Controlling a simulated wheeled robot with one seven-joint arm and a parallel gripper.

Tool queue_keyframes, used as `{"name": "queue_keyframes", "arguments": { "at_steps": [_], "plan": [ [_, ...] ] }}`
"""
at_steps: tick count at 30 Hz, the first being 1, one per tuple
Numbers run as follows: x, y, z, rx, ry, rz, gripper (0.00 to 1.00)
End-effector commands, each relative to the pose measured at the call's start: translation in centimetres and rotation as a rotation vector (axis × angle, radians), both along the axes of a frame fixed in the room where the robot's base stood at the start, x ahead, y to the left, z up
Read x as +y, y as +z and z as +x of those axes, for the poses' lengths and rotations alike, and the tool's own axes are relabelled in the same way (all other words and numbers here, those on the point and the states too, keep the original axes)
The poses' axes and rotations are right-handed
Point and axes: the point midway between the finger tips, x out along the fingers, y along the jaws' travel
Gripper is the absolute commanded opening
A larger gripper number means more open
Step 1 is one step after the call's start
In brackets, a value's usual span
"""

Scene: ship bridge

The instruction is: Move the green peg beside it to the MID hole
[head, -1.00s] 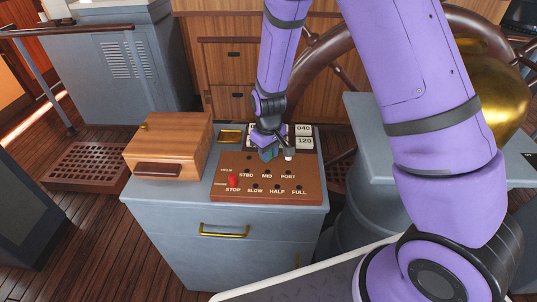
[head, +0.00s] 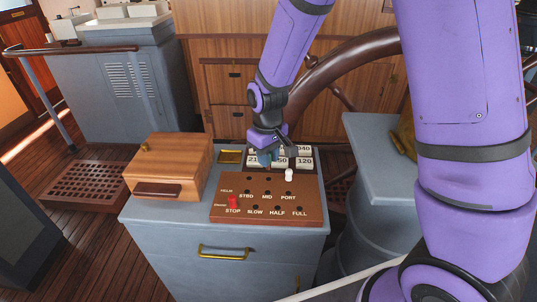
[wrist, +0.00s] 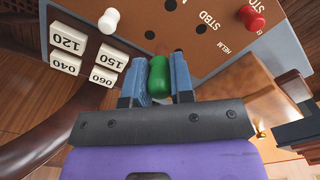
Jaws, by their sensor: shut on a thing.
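The green peg (wrist: 158,76) is between the two blue fingers of my gripper (wrist: 158,82) in the wrist view, and the jaws are shut on it. In the head view my gripper (head: 267,158) is above the back part of the brown peg board (head: 225,212), by the number cards; the peg is hard to make out there. The MID hole (head: 267,191) is in the board's upper row, between STBD and PORT, and looks empty. The gripper is behind and above it. A white peg (head: 289,175) stands upright on the PORT side; it also shows in the wrist view (wrist: 108,20).
A red peg (head: 233,201) stands at STOP in the lower row. Number cards (head: 304,161) are at the board's back. A wooden box (head: 165,165) stands on the console's left. The ship's wheel (head: 340,60) is behind, on the right.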

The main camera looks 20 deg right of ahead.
Motion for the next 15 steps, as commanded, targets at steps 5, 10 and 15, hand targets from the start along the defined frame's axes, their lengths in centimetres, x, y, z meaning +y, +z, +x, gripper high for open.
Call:
{"name": "queue_keyframes", "arguments": {
  "at_steps": [5, 10, 15],
  "plan": [
    [0.7, -0.7, -2.3, -0.002, 0.002, 0.001, 0.00],
    [0.8, -1.5, -2.4, -0.002, 0.001, 0.001, 0.00],
    [0.8, -2.9, -2.4, -0.001, 0.001, 0.000, 0.00]
  ]
}}
